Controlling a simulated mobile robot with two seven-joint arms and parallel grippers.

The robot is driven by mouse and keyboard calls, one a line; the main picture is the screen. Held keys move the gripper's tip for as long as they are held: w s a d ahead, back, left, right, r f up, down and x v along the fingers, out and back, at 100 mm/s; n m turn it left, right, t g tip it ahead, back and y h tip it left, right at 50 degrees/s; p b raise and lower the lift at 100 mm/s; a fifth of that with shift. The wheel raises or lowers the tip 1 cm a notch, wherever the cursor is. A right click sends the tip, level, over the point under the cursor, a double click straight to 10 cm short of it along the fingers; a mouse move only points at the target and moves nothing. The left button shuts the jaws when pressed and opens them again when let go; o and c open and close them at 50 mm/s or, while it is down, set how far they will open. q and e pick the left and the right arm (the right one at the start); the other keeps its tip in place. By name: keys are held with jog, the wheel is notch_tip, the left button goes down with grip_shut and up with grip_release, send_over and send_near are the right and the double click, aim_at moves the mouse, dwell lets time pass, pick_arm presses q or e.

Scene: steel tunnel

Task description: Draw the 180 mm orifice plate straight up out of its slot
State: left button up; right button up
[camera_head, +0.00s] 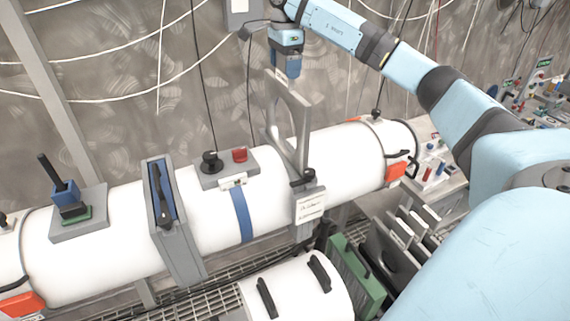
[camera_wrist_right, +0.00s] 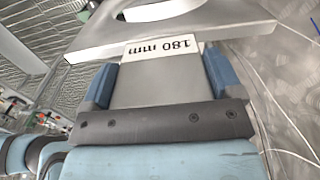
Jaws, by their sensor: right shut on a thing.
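The grey orifice plate (camera_head: 302,118) has a large round hole and stands upright above the white pipe, in line with its slot fitting (camera_head: 304,183). My right gripper (camera_head: 287,72) is shut on the plate's top tab from above. In the right wrist view the two blue fingers (camera_wrist_right: 160,78) sit on either side of the tab, whose label (camera_wrist_right: 162,48) reads "180 mm". The plate (camera_wrist_right: 245,32) widens beyond it, with part of the hole showing. Much of the plate is above the pipe; I cannot tell whether its lower edge is still inside the slot. My left gripper is not in view.
The white pipe (camera_head: 115,235) carries a second slot frame with a blue plate (camera_head: 160,190), and a box with black and red knobs (camera_head: 240,155). A rack (camera_head: 400,235) of plates stands at lower right. Cables hang on the wall behind.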

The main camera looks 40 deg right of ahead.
jog(key=shift+r, duration=2.9)
